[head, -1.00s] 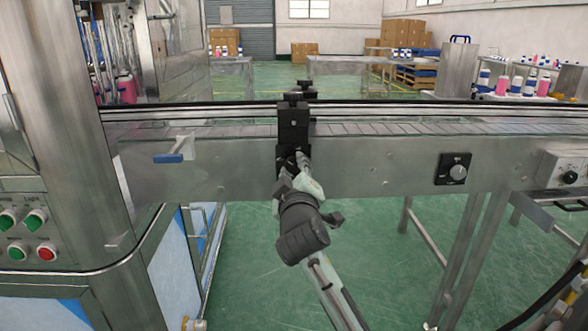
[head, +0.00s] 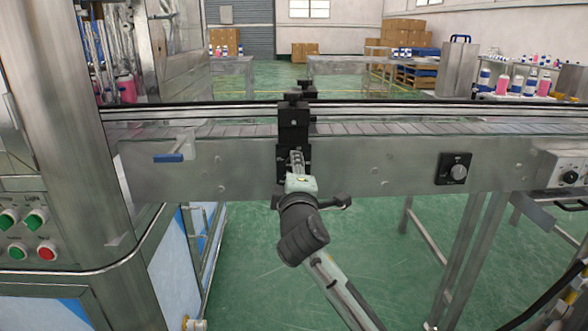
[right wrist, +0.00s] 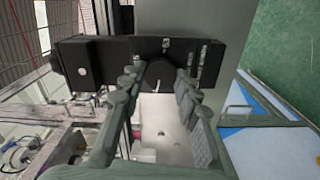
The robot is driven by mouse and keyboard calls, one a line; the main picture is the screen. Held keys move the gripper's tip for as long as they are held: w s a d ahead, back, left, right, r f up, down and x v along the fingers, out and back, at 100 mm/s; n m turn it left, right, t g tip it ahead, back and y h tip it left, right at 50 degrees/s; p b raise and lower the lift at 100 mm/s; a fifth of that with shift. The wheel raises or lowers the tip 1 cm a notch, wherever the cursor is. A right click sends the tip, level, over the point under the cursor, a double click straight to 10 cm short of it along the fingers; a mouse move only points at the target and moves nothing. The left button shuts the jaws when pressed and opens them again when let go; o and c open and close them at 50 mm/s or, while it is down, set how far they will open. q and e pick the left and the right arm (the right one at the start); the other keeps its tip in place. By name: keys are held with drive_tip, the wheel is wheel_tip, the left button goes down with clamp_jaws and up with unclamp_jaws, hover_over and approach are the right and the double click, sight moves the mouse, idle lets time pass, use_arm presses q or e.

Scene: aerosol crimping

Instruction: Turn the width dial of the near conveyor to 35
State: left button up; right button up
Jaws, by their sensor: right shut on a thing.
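The near conveyor (head: 350,165) runs across the head view. A black width-adjuster block (head: 293,128) is mounted on its side. My right gripper (head: 296,165) is at the lower part of this block. In the right wrist view, the fingers of my right gripper (right wrist: 162,80) are on either side of the dark, rounded width dial (right wrist: 165,70) and shut on it. The dial projects from the black block (right wrist: 115,60). The gripper hides the dial in the head view, and I cannot read any number on it. My left gripper is not in view.
A black plate with a silver knob (head: 456,169) is on the conveyor side farther right. A control box (head: 568,170) stands at the right edge. A steel machine with push buttons (head: 36,220) is at the left. The green floor below the conveyor is open.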

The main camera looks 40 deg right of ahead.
drive_tip(key=shift+f, duration=0.1)
drive_tip(key=o, duration=1.2)
drive_tip(key=shift+c, duration=0.2)
drive_tip(key=v, duration=1.2)
